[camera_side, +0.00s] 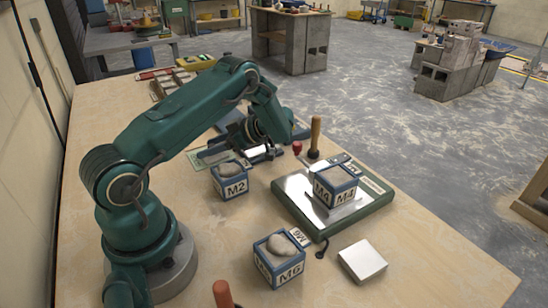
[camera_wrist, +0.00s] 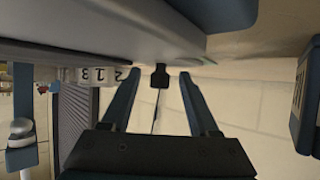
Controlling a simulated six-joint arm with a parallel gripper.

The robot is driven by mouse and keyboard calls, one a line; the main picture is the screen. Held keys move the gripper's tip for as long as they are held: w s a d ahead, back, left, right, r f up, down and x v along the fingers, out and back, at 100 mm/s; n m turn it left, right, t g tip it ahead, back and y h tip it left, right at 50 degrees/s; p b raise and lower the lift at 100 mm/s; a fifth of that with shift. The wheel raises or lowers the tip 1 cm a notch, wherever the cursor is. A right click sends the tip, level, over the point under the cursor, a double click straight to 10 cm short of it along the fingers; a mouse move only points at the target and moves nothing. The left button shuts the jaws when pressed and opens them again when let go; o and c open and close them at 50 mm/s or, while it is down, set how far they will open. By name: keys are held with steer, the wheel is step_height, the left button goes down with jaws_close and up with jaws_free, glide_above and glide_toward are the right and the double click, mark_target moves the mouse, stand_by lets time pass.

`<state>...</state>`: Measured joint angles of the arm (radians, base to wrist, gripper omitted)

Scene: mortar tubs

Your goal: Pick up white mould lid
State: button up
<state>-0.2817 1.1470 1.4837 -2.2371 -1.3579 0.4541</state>
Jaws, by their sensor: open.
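A flat white square piece (camera_side: 362,261), which looks like the white mould lid, lies on the bench at the front right in the side view. My gripper (camera_side: 262,152) is low over the far middle of the bench, well away from this piece, behind the M2 tub. In the wrist view my gripper (camera_wrist: 157,75) has its two fingers spread apart, with nothing visibly held. I cannot make out the white lid in the wrist view.
Blue tubs M2 (camera_side: 230,186) and M6 (camera_side: 278,271) stand on the bench (camera_side: 420,275). Tub M4 (camera_side: 335,193) stands on a green scale (camera_side: 374,202). A wooden-handled tool (camera_side: 315,137) stands upright behind the scale. Bench right of the white piece is clear.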

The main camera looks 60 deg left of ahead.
jaws_close()
steer(key=shift+r, duration=0.1)
